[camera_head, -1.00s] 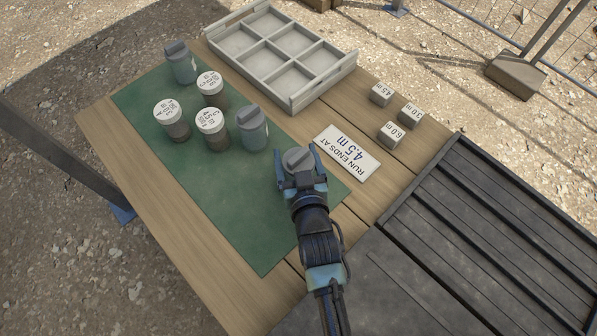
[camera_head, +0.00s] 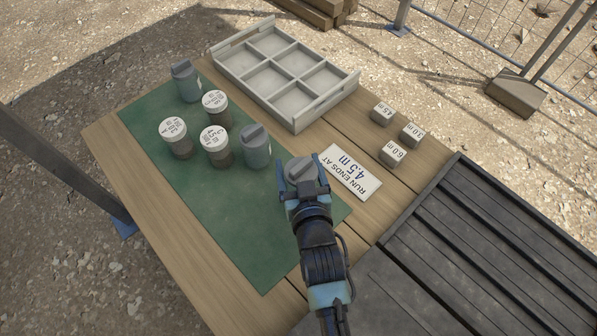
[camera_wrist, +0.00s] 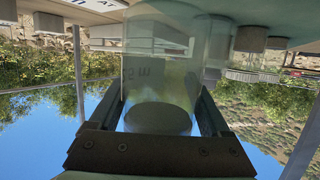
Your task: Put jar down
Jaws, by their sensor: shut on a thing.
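My gripper (camera_head: 302,177) is shut on a clear jar with a grey lid (camera_head: 301,168), over the right end of the green mat (camera_head: 235,225). In the wrist view, which is upside down, the clear jar (camera_wrist: 158,75) sits between both fingers, with faint markings showing through it. I cannot tell whether the jar's base touches the mat. Two other grey-lidded jars stand on the mat, one at the far end (camera_head: 186,82) and one nearer (camera_head: 256,148). White-lidded jars (camera_head: 174,138) (camera_head: 215,105) (camera_head: 215,146) stand beside them.
A grey tray with six empty compartments (camera_head: 297,127) lies behind the mat. A sign reading "RUN ENDS AT 4.5 m" (camera_head: 350,172) lies right of my gripper. Small blocks marked 4.5 m (camera_head: 382,113), 3.0 m (camera_head: 411,134) and 6.0 m (camera_head: 392,154) stand beyond it. The mat's near part is clear.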

